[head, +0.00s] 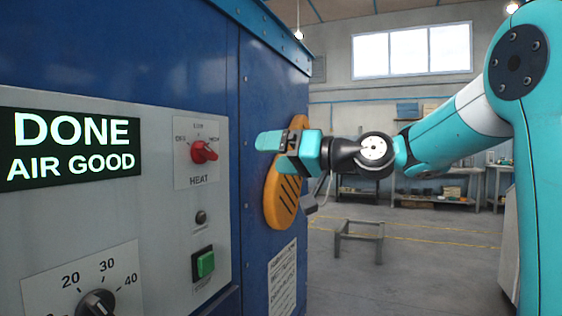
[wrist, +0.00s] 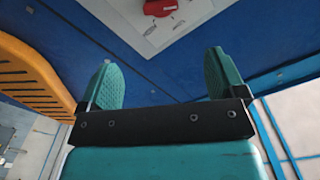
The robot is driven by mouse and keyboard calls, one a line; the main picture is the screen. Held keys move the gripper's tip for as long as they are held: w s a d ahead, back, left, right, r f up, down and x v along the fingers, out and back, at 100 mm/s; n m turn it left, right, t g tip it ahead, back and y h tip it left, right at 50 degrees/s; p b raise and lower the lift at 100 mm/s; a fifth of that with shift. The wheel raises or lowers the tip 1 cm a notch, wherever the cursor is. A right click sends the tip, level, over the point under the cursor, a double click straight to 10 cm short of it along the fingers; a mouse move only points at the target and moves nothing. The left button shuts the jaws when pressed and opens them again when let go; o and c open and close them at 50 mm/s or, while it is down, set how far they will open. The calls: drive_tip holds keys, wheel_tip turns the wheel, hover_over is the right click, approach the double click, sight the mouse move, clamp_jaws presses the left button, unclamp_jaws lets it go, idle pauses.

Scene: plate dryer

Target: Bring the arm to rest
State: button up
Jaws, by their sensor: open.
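My gripper (head: 272,145) is at the end of my teal arm, in front of the blue dryer cabinet (head: 150,60) near its corner. In the wrist view its two teal fingers (wrist: 163,82) stand wide apart with nothing between them. The red heat knob (head: 204,152) is to the left of the fingers in the head view; it also shows beyond the fingers at the top of the wrist view (wrist: 160,7). My arm stretches from the right toward the cabinet. Whether the fingertips touch the cabinet cannot be told.
An orange slotted panel (head: 285,190) is on the cabinet behind my gripper. The display (head: 70,150) reads DONE, AIR GOOD. A green button (head: 204,263) and black dial (head: 96,303) sit below. A low metal frame (head: 359,240) stands on open floor (head: 420,270).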

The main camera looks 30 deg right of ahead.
drive_tip(key=shift+s+d, duration=0.2)
drive_tip(key=shift+s, duration=0.1)
drive_tip(key=s+a+f+n+g+h+p, duration=0.1)
drive_tip(key=s+a+f+n+g+p, duration=0.2)
drive_tip(key=a, duration=0.4)
drive_tip(key=s+a+f+g+p, duration=0.2)
drive_tip(key=s+a+f+g, duration=0.3)
drive_tip(key=s+a, duration=0.15)
drive_tip(key=s+f+n+g+h+p, duration=0.1)
drive_tip(key=s+f+g+h+p, duration=0.1)
drive_tip(key=s, duration=0.6)
drive_tip(key=s+a+f+n+g+h+p, duration=0.1)
drive_tip(key=s+f+g+h+p, duration=0.1)
drive_tip(key=s, duration=0.5)
wheel_tip(320, 180, down, 4)
drive_tip(key=g+h, duration=0.1)
drive_tip(key=g, duration=0.1)
drive_tip(key=shift+s+n+g, duration=0.3)
drive_tip(key=shift+s, duration=0.1)
drive_tip(key=shift+r, duration=0.1)
